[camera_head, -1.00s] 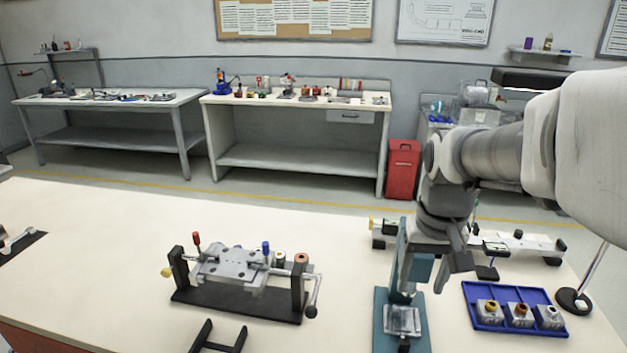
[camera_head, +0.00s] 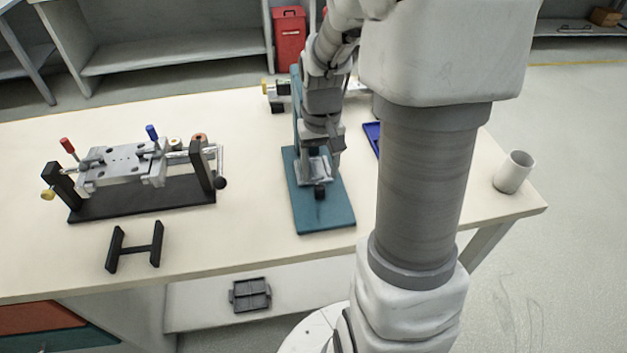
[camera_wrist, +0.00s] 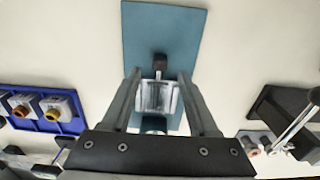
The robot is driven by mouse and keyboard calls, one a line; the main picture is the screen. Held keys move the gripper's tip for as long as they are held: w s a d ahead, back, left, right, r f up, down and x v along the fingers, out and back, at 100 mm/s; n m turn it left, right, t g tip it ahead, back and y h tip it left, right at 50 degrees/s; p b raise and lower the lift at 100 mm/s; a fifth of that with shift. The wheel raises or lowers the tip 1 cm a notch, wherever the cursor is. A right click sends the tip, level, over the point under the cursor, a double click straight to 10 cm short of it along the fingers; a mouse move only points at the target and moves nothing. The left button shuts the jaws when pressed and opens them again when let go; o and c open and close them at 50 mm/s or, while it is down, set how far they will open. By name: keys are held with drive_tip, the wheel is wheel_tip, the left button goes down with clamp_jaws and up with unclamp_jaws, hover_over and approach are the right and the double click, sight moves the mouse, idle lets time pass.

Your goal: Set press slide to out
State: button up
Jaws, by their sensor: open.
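The teal press (camera_head: 330,214) stands on the bench, with its upright column behind my arm. Its metallic slide (camera_head: 314,166) sits low on the base, with a black knob (camera_head: 319,192) on the front side. In the wrist view, the slide (camera_wrist: 153,97) lies between my fingers as seen from above, with the knob (camera_wrist: 160,62) beyond it. My gripper (camera_head: 326,142) is open, pointing down over the slide; it also shows in the wrist view (camera_wrist: 158,78). I cannot tell whether the fingers touch anything. My arm hides part of the press.
A clamp fixture with red and blue handles (camera_head: 138,200) stands to the left, with a black H-shaped stand (camera_head: 134,246) in front. A blue tray of parts (camera_wrist: 67,124) is beside the press, mostly hidden in the head view. A white cup (camera_head: 513,172) stands near the right corner.

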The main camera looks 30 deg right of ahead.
sight(320, 186)
wheel_tip(320, 186, down, 6)
drive_tip(key=shift+r+b, duration=0.15)
drive_tip(key=shift+b, duration=0.4)
clamp_jaws()
idle(1.1)
